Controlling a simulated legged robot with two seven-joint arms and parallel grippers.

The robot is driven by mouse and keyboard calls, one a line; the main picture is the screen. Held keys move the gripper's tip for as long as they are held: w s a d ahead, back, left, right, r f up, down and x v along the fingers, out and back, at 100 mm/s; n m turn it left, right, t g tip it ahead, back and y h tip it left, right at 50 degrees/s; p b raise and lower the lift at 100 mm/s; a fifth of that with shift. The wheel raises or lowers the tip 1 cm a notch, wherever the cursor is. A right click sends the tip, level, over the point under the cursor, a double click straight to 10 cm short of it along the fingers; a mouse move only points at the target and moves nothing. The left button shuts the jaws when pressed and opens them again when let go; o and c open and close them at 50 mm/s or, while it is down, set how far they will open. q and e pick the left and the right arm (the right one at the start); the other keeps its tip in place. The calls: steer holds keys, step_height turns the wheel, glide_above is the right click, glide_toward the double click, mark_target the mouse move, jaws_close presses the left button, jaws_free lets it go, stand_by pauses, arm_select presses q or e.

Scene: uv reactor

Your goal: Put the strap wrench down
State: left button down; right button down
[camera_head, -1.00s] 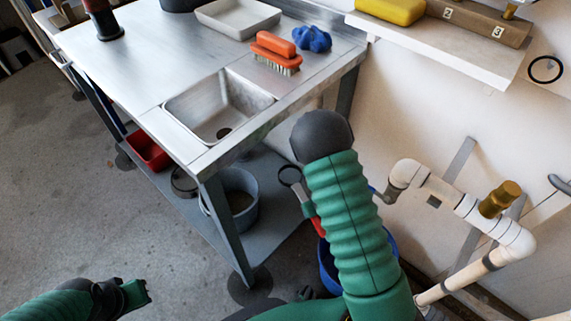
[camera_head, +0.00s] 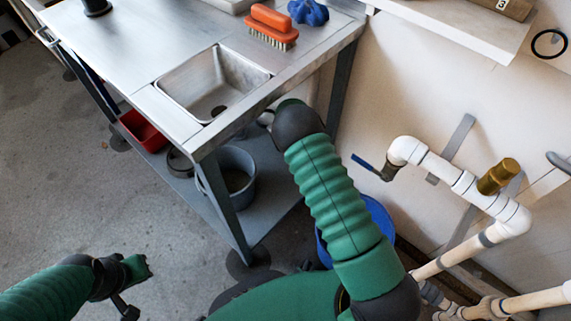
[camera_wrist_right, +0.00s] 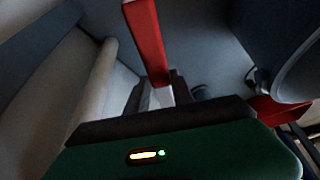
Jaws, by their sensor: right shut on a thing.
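The strap wrench shows in the right wrist view as a red handle (camera_wrist_right: 147,40) rising between the fingers of my right gripper (camera_wrist_right: 158,94), which is shut on it. The strap end is not clear in that view. In the head view my right forearm reaches to the near edge of the steel sink bench, and it hides the right gripper and most or all of the wrench. My left gripper (camera_head: 138,268) is low at the left over the floor, apart from everything; its jaws are too small to read.
The steel bench (camera_head: 120,50) has a sink (camera_head: 215,85), an orange brush (camera_head: 270,27) and a blue object (camera_head: 308,12). Its lower shelf (camera_head: 205,215) holds a grey bucket (camera_head: 240,180) and a red bin (camera_head: 143,130). A blue bucket (camera_head: 380,215) and white pipes (camera_head: 460,185) stand right.

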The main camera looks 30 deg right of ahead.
step_height(320, 180, down, 12)
steer(key=b, duration=0.7)
steer(key=shift+s+r, duration=0.1)
steer(key=shift+s, duration=0.05)
steer(key=shift+r, duration=0.15)
steer(key=c, duration=1.1)
jaws_free()
